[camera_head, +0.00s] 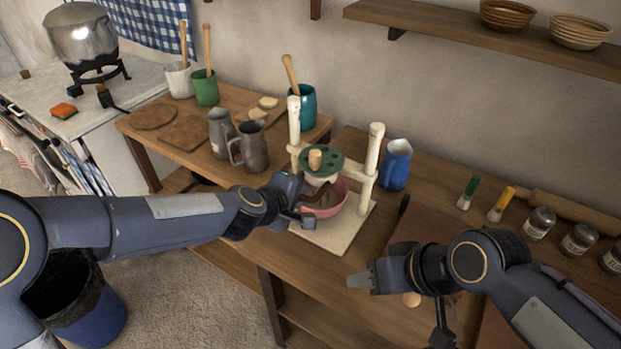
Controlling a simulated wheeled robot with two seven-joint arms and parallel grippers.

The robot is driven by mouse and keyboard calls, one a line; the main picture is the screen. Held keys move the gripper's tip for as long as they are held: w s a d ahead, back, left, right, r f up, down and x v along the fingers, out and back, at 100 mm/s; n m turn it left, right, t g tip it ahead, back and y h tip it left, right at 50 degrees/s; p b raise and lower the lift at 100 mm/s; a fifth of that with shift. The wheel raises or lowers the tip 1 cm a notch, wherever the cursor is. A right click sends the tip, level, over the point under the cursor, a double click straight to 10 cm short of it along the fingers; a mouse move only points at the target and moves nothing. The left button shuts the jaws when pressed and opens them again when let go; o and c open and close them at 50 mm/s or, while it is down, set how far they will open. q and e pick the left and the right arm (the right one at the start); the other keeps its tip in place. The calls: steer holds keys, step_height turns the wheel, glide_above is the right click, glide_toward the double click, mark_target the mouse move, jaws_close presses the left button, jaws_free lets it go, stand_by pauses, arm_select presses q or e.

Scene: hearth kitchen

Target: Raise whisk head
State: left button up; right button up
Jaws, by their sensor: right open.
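The whisk stand has a cream base (333,237) and two upright cream posts (373,150). Its whisk head, a green disc (331,164) with a wooden knob (315,159), sits between the posts, low over a pink bowl (335,200). The whisk's lower part is mostly hidden by the bowl and my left gripper. My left gripper (308,206) is at the bowl's left front side, below the green disc; its fingers are dark and partly hidden, so I cannot tell contact or opening. My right gripper (360,281) is open and empty, in front of the stand to the right.
A blue jug (396,166) stands close behind the stand's right post. Two metal mugs (252,147) (221,132) and a teal crock (306,106) stand to the left and behind. Brushes (467,193) and several jars (540,223) line the back right. A shelf (480,33) hangs above.

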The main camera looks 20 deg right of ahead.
arm_select(q)
jaws_close()
steer(key=shift+r, duration=0.1)
steer(key=shift+r+p, duration=3.9)
steer(key=shift+r, duration=0.1)
steer(key=o, duration=0.6)
jaws_free()
steer(key=shift+f, duration=0.25)
steer(key=shift+a+r, duration=0.1)
steer(key=p+v, duration=0.1)
steer(key=v, duration=0.5)
steer(key=shift+s+a+r, duration=0.2)
steer(key=shift+s+a, duration=0.05)
steer(key=shift+s, duration=0.05)
